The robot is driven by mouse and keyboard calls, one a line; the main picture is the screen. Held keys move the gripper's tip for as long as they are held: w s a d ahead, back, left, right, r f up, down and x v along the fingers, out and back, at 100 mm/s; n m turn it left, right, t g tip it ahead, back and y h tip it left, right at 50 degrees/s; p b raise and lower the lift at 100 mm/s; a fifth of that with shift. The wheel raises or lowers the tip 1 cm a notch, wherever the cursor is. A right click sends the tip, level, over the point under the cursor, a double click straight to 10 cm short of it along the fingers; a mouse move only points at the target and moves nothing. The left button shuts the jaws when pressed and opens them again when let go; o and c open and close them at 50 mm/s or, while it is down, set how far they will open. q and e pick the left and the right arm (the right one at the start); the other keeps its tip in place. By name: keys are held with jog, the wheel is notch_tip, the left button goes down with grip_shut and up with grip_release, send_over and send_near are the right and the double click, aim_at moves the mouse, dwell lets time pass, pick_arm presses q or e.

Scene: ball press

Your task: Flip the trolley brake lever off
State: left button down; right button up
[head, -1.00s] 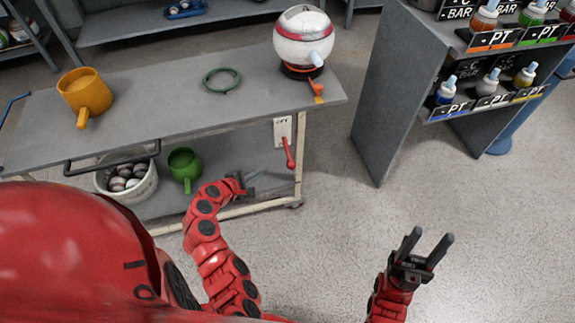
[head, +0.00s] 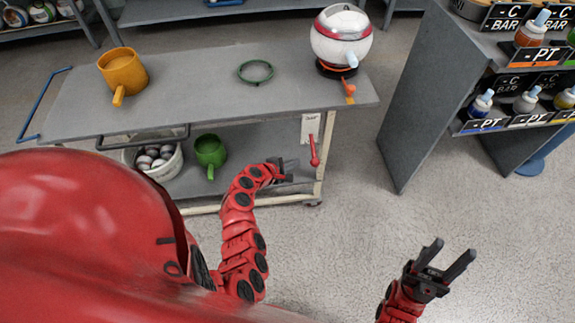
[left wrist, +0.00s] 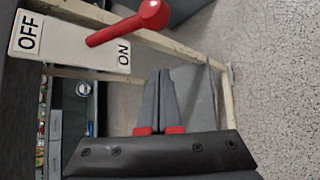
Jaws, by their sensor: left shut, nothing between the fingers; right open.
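The red brake lever (head: 314,152) hangs from a white plate (head: 310,127) on the trolley's right front leg. In the left wrist view the lever (left wrist: 118,31) slants across its plate (left wrist: 70,42), its round knob towards the ON end and away from OFF. My left gripper (head: 290,170) is shut and empty, left of and a little below the lever in the head view. Its closed fingertips (left wrist: 160,72) show below the knob in the wrist view, with a visible gap. My right gripper (head: 454,248) is open and empty over the floor, right of the trolley.
The trolley top (head: 200,90) bears an orange mug (head: 124,72), a green ring (head: 255,72) and a red-white ball machine (head: 341,38). Its lower shelf holds a ball bucket (head: 165,168) and green mug (head: 210,151). A grey bottle rack (head: 420,110) stands right, with clear floor between.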

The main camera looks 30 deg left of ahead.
aim_at(313, 150)
pick_arm(q)
jog(key=d, duration=0.1)
jog(key=d+p, duration=0.1)
jog(key=w+d+r, duration=0.1)
jog(key=shift+d+r+p, duration=0.1)
jog(key=shift+d+p, duration=0.25)
dwell(0.3)
